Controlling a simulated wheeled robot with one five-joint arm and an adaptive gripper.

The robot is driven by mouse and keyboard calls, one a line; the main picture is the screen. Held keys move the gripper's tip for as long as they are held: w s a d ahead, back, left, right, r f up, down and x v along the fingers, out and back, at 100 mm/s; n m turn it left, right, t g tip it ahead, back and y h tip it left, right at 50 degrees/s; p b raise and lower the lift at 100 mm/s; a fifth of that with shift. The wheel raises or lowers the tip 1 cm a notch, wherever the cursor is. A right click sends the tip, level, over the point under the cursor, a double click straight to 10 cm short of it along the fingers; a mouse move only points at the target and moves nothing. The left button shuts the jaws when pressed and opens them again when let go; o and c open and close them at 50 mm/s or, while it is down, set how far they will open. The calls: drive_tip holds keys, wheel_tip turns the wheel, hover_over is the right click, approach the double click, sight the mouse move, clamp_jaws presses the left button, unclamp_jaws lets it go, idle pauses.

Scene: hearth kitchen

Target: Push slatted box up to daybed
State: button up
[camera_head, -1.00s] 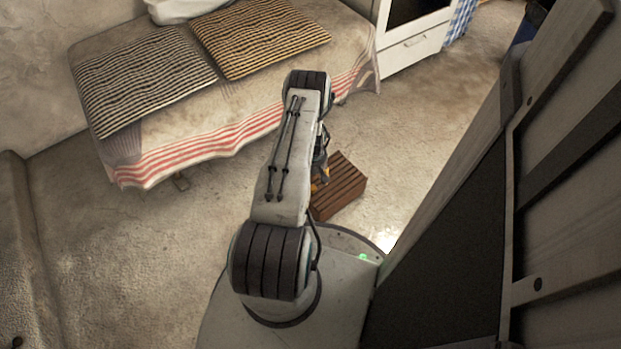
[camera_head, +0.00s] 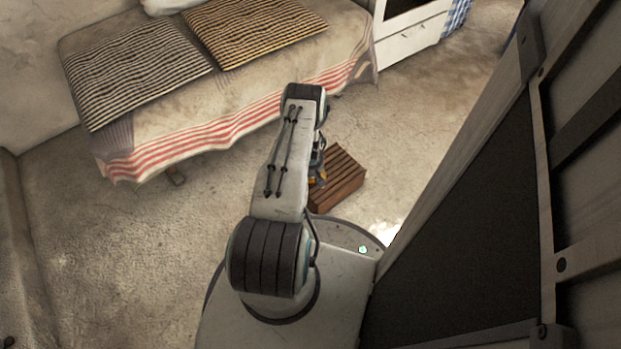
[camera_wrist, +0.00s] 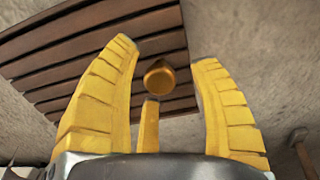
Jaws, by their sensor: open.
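The slatted box (camera_head: 342,180), of brown wood, sits on the floor just beyond my base, right of my arm. The daybed (camera_head: 250,85), with a red-striped cover edge, stands at the upper left; a gap of floor separates it from the box. My gripper (camera_head: 318,178) is mostly hidden by my arm, at the box's left side. In the wrist view its yellow fingers (camera_wrist: 165,55) are spread over the slatted box (camera_wrist: 70,55), holding nothing. A round amber knob-like thing (camera_wrist: 160,77) shows between the fingers; I cannot tell what it belongs to.
Two striped cushions, one grey (camera_head: 135,65) and one tan (camera_head: 250,30), lie on the daybed. A white cabinet (camera_head: 410,45) stands beyond its right end. A large dark-panelled wooden structure (camera_head: 450,220) fills the right side. The floor (camera_head: 415,120) right of the box is bare.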

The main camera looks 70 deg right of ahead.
drive_tip(key=shift+f, duration=0.1)
idle(0.3)
clamp_jaws()
idle(0.4)
